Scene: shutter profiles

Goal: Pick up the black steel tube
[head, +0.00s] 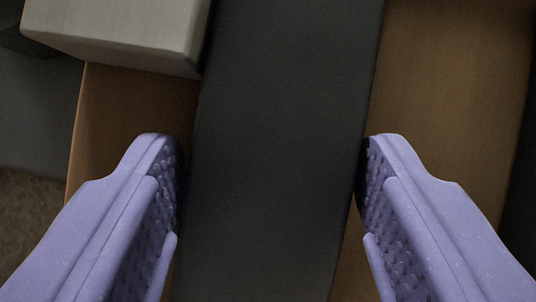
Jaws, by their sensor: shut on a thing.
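The black steel tube (283,120) runs from the top edge to the bottom edge of the head view, through the middle, as a wide dark flat-sided bar. My gripper (270,175) has two purple fingers with studded inner pads, one on each side of the tube. The right fingertip touches the tube's right edge. The left fingertip lies close against its left edge. The gripper is shut on the tube. The tube's ends are outside the view.
A pale grey block-shaped piece (120,35) lies at the upper left, close beside the tube. A brown wooden surface (450,90) lies beneath, bare on the right. Its left edge shows, with a grey area and a brown textured patch (28,225) beyond it.

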